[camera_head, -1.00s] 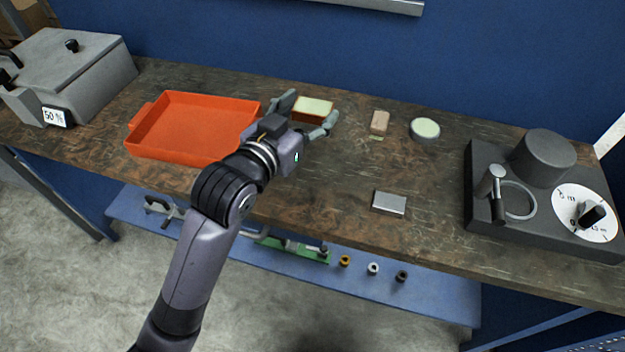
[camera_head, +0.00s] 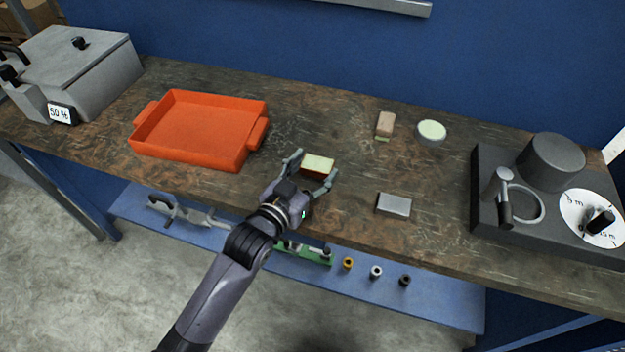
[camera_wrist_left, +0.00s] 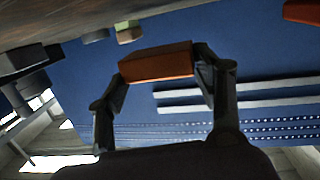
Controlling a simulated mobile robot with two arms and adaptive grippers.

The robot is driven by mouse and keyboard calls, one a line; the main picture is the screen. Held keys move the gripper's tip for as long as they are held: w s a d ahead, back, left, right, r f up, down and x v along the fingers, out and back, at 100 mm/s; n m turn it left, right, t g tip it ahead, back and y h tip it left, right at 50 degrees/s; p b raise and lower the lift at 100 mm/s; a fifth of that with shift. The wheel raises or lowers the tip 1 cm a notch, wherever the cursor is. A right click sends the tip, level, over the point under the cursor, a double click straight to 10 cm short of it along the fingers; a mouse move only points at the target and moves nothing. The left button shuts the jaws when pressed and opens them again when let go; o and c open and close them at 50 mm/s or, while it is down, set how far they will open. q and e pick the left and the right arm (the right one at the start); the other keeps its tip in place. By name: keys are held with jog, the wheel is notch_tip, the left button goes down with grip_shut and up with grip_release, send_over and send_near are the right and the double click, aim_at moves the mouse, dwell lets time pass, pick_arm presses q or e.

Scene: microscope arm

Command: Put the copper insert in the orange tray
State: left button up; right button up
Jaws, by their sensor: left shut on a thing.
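The copper insert (camera_head: 318,165) is a block with a copper-orange side and a pale top face in the head view. My left gripper (camera_head: 314,166) is shut on it, one finger at each end. The left wrist view shows the copper block (camera_wrist_left: 157,64) spanning the two fingers. The block is over the front part of the bench, apart from the orange tray (camera_head: 195,132), to the tray's right. The tray is empty and has side handles. An orange corner (camera_wrist_left: 302,12) shows at the top right of the left wrist view. My right gripper is out of view.
A grey block (camera_head: 393,204), a tan block (camera_head: 385,122) and a round pale-topped piece (camera_head: 431,131) lie to the right. A dark dial device (camera_head: 545,195) stands far right, a grey lidded box (camera_head: 75,75) far left. Small parts sit on the blue shelf (camera_head: 430,310) below.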

aim_at(313, 189)
pick_arm(q)
notch_tip(313, 189, down, 3)
jog(key=shift+p, duration=0.35)
jog(key=shift+f, duration=0.2)
jog(key=shift+f, duration=0.15)
jog(key=o, duration=1.7)
jog(key=shift+f, duration=0.15)
jog(key=shift+f+b, duration=0.2)
jog(key=shift+b, duration=0.5)
jog(key=b+v, duration=0.1)
jog(key=v, duration=1.6)
jog(key=shift+s+a+r+b, duration=0.1)
jog(key=shift+s+a+b, duration=0.05)
jog(key=shift+a+b, duration=0.2)
